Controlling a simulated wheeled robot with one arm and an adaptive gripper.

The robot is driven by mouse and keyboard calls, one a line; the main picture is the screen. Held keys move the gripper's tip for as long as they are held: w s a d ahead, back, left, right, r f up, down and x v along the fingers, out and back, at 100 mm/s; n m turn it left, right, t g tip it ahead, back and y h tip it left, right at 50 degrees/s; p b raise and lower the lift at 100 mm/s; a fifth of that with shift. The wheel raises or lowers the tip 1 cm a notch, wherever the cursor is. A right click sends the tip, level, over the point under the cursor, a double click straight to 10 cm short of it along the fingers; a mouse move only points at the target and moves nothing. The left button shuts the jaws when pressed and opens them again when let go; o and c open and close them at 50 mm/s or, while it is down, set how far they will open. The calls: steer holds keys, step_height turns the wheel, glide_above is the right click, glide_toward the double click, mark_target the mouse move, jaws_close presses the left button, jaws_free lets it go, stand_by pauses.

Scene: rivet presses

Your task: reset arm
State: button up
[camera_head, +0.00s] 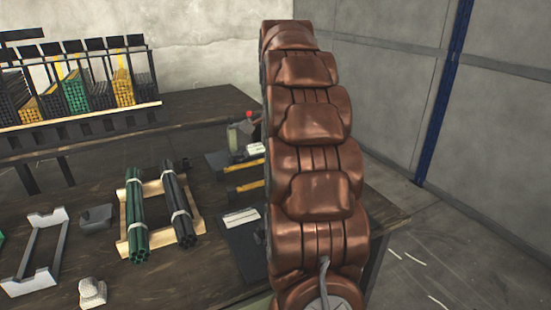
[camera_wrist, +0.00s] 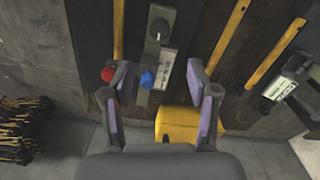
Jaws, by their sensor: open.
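My gripper (camera_wrist: 159,82) shows in the wrist view with its two purple-padded fingers spread apart and nothing held between them. Beyond the fingers is a grey press (camera_wrist: 159,22) on the dark bench. A red knob (camera_wrist: 107,74) appears by the left fingertip, and a blue knob (camera_wrist: 148,79) appears between the fingers. I cannot tell how far the fingers are from them. In the head view a press (camera_head: 242,138) with a red knob stands on the bench. My gripper does not show there.
The dark bench (camera_head: 80,265) carries green rods (camera_head: 136,215) and dark rods (camera_head: 179,208) on a wooden rack, and a white-ended frame (camera_head: 42,250). A rack of rods (camera_head: 80,128) stands behind. A yellow object (camera_wrist: 175,125) is below the fingers. Bare floor (camera_head: 430,240) lies at right.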

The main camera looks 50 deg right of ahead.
steer(key=shift+a, duration=0.1)
steer(key=s+a+f+n, duration=0.2)
steer(key=a+n, duration=0.1)
steer(key=a, duration=0.4)
steer(key=s+a+f+n+g, duration=0.1)
steer(key=s+a+f+n, duration=0.15)
steer(key=a, duration=0.45)
steer(key=s+a+f+n, duration=0.1)
steer(key=s+a+n, duration=0.1)
steer(key=a+n, duration=0.35)
steer(key=s+a+f+n+g, duration=0.1)
steer(key=s+a+f+n, duration=0.35)
steer(key=s+a, duration=0.35)
steer(key=s+a+f+n+g, duration=0.1)
steer(key=s+a+f+n, duration=0.35)
steer(key=s, duration=0.55)
step_height(320, 180, up, 18)
steer(key=m+t+p, duration=0.1)
steer(key=p, duration=1.6)
steer(key=shift+w+a+r+p, duration=0.15)
steer(key=shift+w+a+p, duration=0.1)
steer(key=shift+w+p, duration=0.15)
